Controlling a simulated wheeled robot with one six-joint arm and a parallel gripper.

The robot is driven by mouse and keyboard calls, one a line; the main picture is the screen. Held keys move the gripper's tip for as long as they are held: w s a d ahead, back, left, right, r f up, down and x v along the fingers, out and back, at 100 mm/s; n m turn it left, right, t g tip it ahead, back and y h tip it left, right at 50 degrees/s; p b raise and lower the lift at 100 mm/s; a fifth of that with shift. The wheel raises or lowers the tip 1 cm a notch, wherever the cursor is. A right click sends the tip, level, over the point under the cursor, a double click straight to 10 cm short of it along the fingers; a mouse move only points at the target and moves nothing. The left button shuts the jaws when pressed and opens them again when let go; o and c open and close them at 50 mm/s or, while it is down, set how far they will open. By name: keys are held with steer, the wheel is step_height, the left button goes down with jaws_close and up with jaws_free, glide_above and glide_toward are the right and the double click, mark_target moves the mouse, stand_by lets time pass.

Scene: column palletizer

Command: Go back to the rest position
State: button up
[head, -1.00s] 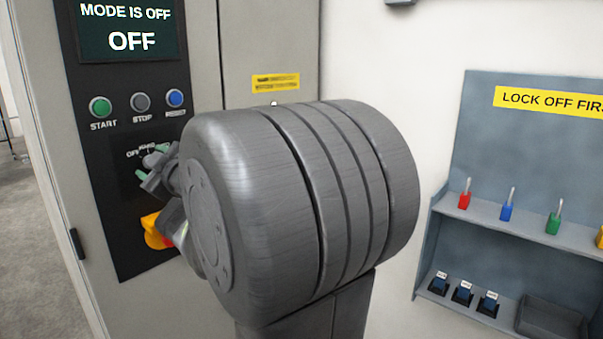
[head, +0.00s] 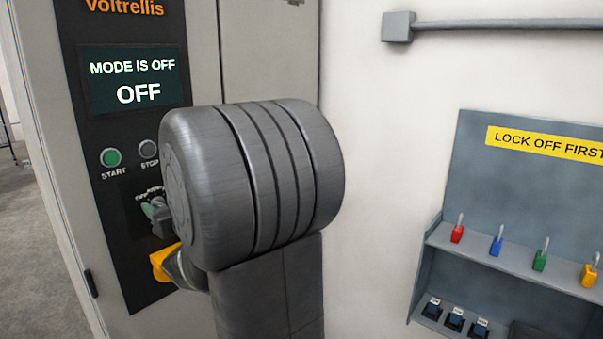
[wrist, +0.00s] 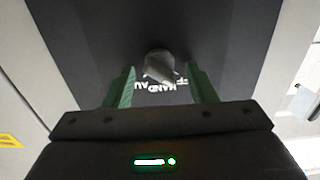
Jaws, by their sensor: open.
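My gripper (wrist: 161,70) is open in the wrist view, with its two green fingers apart. A grey selector knob (wrist: 158,61) shows between and just beyond the fingertips; I cannot tell whether they touch it. Its lettering, partly hidden, includes HAND. In the head view my gripper (head: 152,209) is a small green and grey shape at the selector on the dark control panel (head: 125,235). My large grey arm joint hides much of it. The panel's screen (head: 135,80) reads MODE IS OFF.
A green START button (head: 110,158) and a STOP button (head: 148,149) sit above the selector. A yellow handle (head: 160,263) is below it, partly hidden. A lock-off shelf (head: 500,262) with coloured padlocks is at the right. Bare wall lies between.

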steer(key=b+v, duration=0.2)
steer(key=v, duration=0.4)
steer(key=shift+s+d, duration=0.2)
steer(key=shift+d, duration=0.05)
